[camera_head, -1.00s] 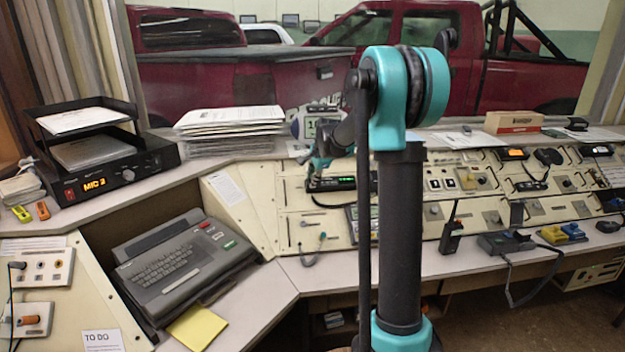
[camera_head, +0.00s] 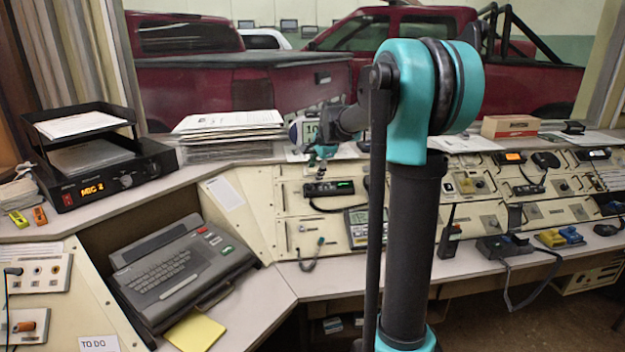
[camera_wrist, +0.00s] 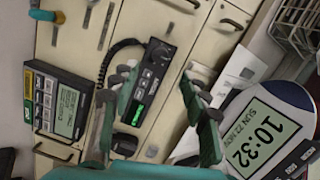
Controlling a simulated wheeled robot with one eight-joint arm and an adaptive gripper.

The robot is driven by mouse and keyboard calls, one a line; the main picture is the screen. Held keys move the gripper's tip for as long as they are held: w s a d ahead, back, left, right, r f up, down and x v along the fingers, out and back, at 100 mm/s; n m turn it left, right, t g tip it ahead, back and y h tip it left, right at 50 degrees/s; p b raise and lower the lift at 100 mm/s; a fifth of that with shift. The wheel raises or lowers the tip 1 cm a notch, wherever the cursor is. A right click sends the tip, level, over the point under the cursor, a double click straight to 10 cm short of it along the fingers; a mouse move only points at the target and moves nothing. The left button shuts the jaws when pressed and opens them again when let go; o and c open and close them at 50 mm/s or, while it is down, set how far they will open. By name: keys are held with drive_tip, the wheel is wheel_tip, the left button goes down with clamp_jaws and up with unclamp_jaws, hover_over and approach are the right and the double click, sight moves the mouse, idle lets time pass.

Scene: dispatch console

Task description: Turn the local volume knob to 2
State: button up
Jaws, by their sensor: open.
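A small black radio unit (camera_wrist: 150,80) with a lit green display is on the cream console panel. It also shows in the head view (camera_head: 330,188). A small dark knob (camera_wrist: 163,51) is at one end of its face, but its label and setting are too small to read. I cannot tell whether it is the local volume knob. My gripper (camera_wrist: 160,92) is open and empty, with its two fingers apart on either side of the radio in the wrist view. In the head view my gripper (camera_head: 319,160) hangs just above the radio, apart from it.
A coiled cord (camera_wrist: 106,62) runs beside the radio. A keypad phone unit (camera_wrist: 58,100) and a clock reading 10:32 (camera_wrist: 262,135) flank it. A black box with an orange display (camera_head: 105,178) and a grey typewriter-like terminal (camera_head: 180,265) stand left.

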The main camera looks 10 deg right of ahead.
drive_tip(key=v, duration=0.4)
drive_tip(key=s+f+n, duration=0.5)
drive_tip(key=s+f, duration=0.2)
drive_tip(key=s, duration=0.5)
drive_tip(key=s+d+f+n+g+h, duration=0.1)
drive_tip(key=s+f+n, duration=0.4)
drive_tip(key=s+f, duration=0.3)
drive_tip(key=s+d+f+n, duration=0.1)
drive_tip(key=s+f+n, duration=0.4)
drive_tip(key=s, duration=1.1)
wheel_tip(320, 180, down, 3)
drive_tip(key=shift+s+f+h, duration=0.1)
drive_tip(key=shift+s+h, duration=0.1)
drive_tip(key=shift+h, duration=0.1)
